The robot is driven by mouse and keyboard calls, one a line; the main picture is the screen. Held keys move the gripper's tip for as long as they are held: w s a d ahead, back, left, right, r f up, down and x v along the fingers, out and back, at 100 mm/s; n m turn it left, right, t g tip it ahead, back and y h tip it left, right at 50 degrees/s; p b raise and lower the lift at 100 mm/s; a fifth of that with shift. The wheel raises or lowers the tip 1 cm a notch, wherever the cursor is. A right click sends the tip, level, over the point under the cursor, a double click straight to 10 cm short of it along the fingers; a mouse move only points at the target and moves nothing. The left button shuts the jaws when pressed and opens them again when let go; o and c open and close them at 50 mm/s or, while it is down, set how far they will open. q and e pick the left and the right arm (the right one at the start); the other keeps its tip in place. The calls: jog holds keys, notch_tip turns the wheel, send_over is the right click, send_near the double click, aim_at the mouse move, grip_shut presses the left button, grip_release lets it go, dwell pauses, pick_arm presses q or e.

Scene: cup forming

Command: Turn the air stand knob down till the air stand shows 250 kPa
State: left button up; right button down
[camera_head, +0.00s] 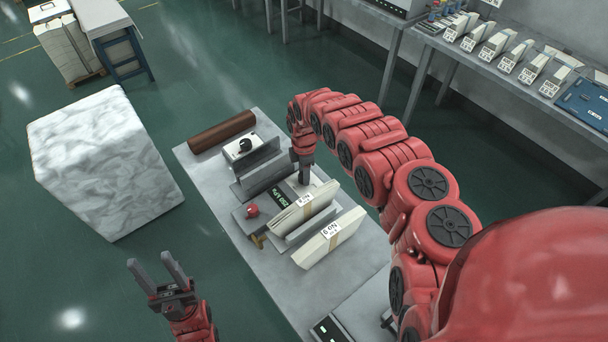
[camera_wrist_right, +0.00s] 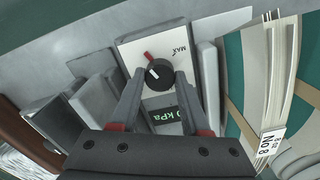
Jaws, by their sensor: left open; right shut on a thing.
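The air stand (camera_wrist_right: 195,40) is a pale panel with a black knob (camera_wrist_right: 160,75), a red mark and the word MAX. My right gripper (camera_wrist_right: 160,78) is shut on the knob, one finger on each side. Its display (camera_wrist_right: 165,115) shows "0 kPa" in the right wrist view, with the leading digits hidden by a finger. In the head view the small display (camera_head: 281,199) appears to read 250 kPa. My right gripper (camera_head: 304,176) hides the knob there. My left gripper (camera_head: 158,276) is open and empty, left of the table.
The grey table (camera_head: 345,285) also holds a brown roll (camera_head: 221,131), a white box with a black knob (camera_head: 240,149), a red knob (camera_head: 252,211) and labelled paper stacks (camera_head: 330,240) close to the right gripper. A white wrapped block (camera_head: 100,155) stands to the left.

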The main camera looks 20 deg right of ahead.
jog(key=shift+n, duration=0.8)
jog(key=shift+c, duration=1.8)
grip_release()
